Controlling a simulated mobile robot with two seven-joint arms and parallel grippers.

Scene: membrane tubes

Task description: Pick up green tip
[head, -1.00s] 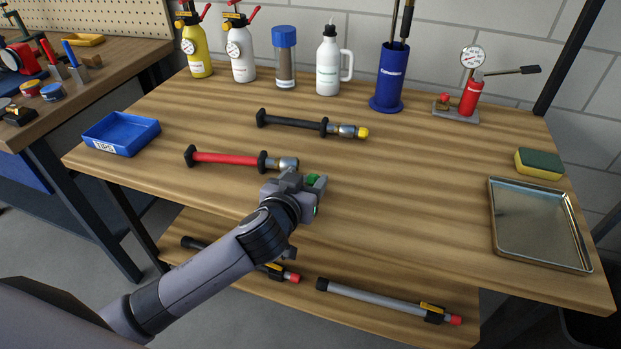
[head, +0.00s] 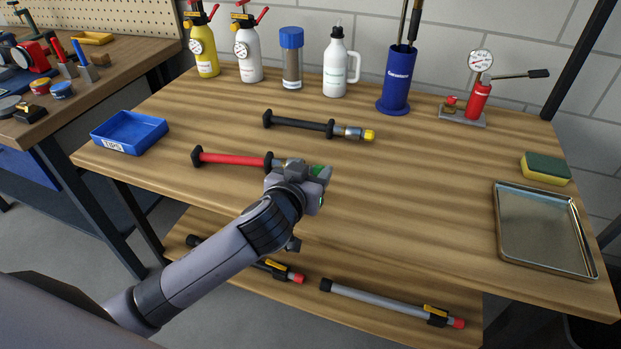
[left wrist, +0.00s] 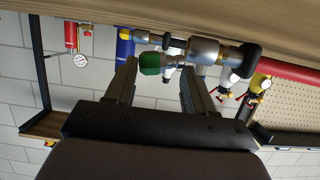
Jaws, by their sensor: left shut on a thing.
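The green tip (head: 317,170) is at the right end of the red tube (head: 232,160), partly hidden by my left gripper (head: 321,173). My left gripper is shut on the green tip. In the left wrist view the green tip (left wrist: 150,64) shows between the fingers, in line with the silver fitting (left wrist: 204,50) of the red tube. Whether the tip still touches the fitting is hard to tell. The red tube lies on the bench. My right gripper is not in view.
A black tube with a yellow tip (head: 368,136) lies behind. A blue TIPS tray (head: 128,148) is at the left, a metal tray (head: 500,240) at the right. Sprayers, bottles and a pump stand along the back. The bench's right middle is clear.

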